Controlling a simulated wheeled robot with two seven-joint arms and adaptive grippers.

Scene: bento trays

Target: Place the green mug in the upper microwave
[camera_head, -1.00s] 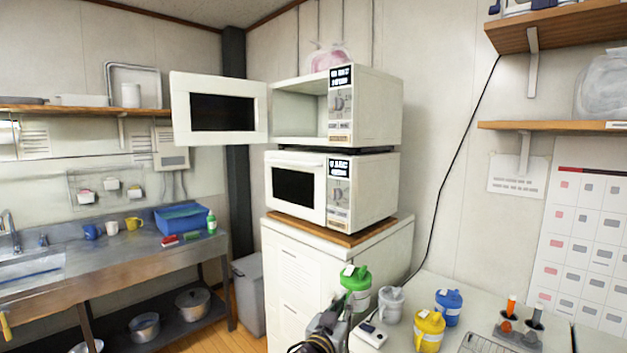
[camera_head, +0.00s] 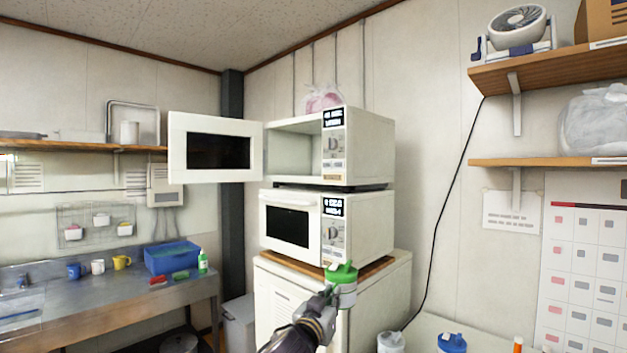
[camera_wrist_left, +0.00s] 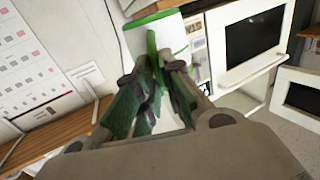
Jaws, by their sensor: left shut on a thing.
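The green mug (camera_head: 343,282) has a green lid and handle and a pale body. My right gripper is not in view.
The lower microwave (camera_head: 365,225) is shut and stands on a wooden board on a white cabinet (camera_head: 385,285). A grey-white mug (camera_head: 390,343) and a blue mug (camera_head: 452,343) are at the bottom edge. Wall shelves (camera_head: 545,163) are at the right. A sink counter (camera_head: 110,310) is at the left.

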